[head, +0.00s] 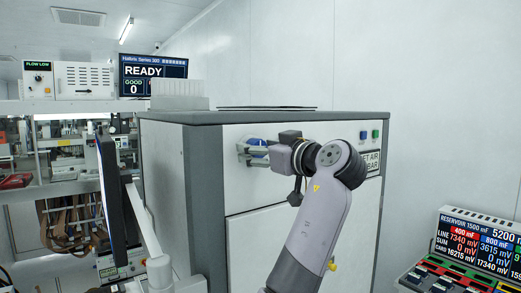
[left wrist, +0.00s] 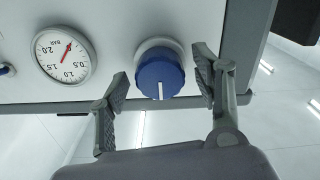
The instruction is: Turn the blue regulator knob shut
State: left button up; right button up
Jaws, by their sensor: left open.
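The blue regulator knob (left wrist: 160,78) sits on a white panel in the left wrist view, with a white mark on its face pointing toward the picture's bottom. My left gripper (left wrist: 161,63) is open, with one finger on each side of the knob. There is a visible gap at the left finger; the right finger is close, and I cannot tell whether it touches. In the head view the left gripper (head: 250,152) is at the cabinet's front face, partly hiding the knob (head: 257,142). My right gripper is not in view.
A round pressure gauge (left wrist: 64,56) with a red needle is beside the knob. A monitor (head: 111,190) stands at the left, and a reservoir display console (head: 475,240) at the lower right.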

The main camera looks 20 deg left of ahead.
pick_arm(q)
notch_tip(320, 180, up, 10)
dwell(0.6)
dwell(0.4)
